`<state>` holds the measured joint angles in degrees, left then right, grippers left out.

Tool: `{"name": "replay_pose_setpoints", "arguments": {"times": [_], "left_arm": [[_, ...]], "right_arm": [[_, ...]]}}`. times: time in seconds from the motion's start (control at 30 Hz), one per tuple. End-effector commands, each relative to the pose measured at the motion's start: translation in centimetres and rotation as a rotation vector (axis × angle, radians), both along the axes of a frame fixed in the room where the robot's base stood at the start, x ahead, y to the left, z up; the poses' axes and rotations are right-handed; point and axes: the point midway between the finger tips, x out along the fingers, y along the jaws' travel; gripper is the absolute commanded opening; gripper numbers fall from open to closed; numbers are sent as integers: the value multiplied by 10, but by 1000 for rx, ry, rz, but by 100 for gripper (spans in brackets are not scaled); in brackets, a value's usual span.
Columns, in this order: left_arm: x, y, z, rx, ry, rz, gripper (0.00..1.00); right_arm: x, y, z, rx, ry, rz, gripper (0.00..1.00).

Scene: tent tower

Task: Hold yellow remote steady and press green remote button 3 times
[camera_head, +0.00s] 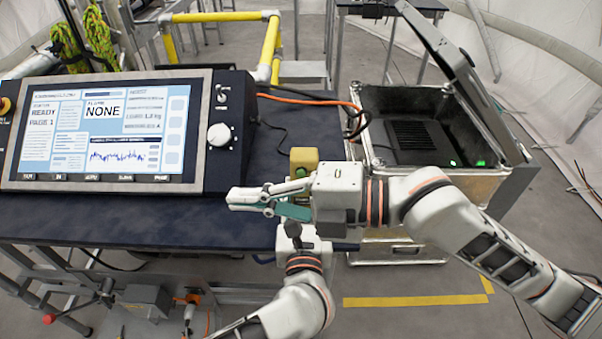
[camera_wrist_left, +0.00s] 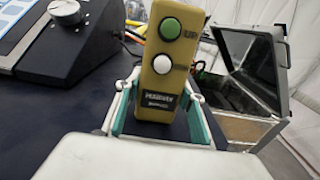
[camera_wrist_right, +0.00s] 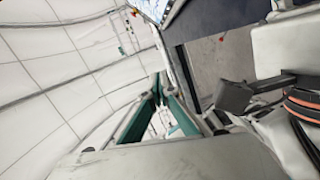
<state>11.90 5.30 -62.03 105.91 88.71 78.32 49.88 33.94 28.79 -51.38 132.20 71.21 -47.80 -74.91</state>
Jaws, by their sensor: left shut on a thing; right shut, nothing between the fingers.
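The yellow remote (camera_wrist_left: 163,70) stands upright in the left wrist view, with a green button (camera_wrist_left: 170,28) above a white button and a dark label below. My left gripper (camera_wrist_left: 158,125) is shut on its lower part, a finger on each side. In the head view only the remote's top (camera_head: 304,160) shows behind my right gripper; the rest is mostly hidden. My right gripper (camera_head: 236,200) is shut and empty, its fingertips pointing left, in front of the remote and above the dark table. The right wrist view shows its fingers (camera_wrist_right: 160,90) and no remote.
A control console (camera_head: 110,130) with a lit screen and a white knob stands on the dark table (camera_head: 150,222) at left. An open metal case (camera_head: 455,180) stands right of the table. An orange cable (camera_head: 310,101) runs between them. Bare tabletop lies before the console.

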Motion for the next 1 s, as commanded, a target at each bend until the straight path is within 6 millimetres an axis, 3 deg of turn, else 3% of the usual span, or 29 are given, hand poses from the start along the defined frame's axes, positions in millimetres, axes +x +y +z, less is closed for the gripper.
{"name": "replay_pose_setpoints", "arguments": {"times": [0.2,0.5,0.77,1.0], "left_arm": [[0,0,1,0,-2,0,8],[0,0,1,0,-2,0,8],[0,0,1,0,-2,0,8],[0,0,1,0,-2,0,8]], "right_arm": [[-17,25,10,-148,-9,123,0],[-38,35,9,-412,-40,236,0],[-40,23,4,-685,-95,265,0],[-29,-4,6,-953,-158,226,0]]}}
